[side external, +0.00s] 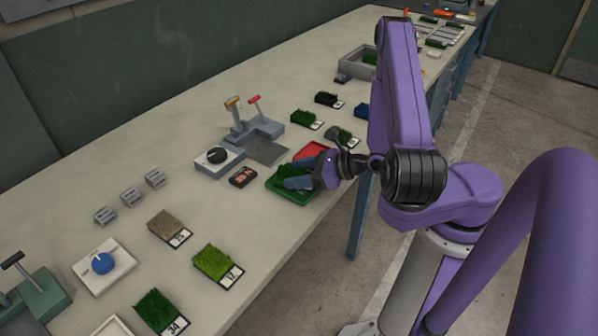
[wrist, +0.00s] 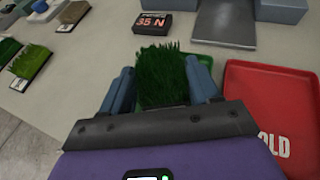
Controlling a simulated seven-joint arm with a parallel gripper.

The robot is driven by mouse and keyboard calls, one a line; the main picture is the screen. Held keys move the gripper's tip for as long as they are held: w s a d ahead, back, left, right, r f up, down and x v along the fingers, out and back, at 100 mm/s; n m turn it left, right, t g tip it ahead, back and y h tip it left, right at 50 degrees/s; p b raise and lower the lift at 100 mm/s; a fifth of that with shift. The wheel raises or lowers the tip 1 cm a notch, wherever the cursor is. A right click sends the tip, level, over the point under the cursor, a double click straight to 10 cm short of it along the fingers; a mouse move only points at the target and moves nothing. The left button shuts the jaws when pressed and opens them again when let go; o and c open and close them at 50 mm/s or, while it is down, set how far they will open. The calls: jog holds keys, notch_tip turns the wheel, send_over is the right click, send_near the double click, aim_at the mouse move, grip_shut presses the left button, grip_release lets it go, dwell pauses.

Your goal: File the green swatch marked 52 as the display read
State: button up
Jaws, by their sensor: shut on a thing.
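My gripper (side external: 299,183) is low over the green tray (side external: 272,187) at the table's front edge. In the wrist view its blue fingers (wrist: 160,68) are shut on a dark green grass swatch (wrist: 160,80), one on each side. The swatch's number is hidden, and I cannot tell whether it touches the tray floor. The display (wrist: 153,24) reads "35 N"; it also shows in the side view (side external: 243,177). The red tray (wrist: 268,95), its lettering ending in "OLD", lies right of the swatch, and beyond the gripper in the side view (side external: 315,151).
A lever press (side external: 240,118) with a grey plate (side external: 268,150) stands behind the trays. A white dial unit (side external: 217,160) is beside it. Swatches marked 17 (side external: 218,262) and 34 (side external: 160,310) lie nearer the camera. More swatches (side external: 306,119) lie farther along the table.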

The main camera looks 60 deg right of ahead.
jog(key=shift+f, duration=0.3)
jog(key=o, duration=1.2)
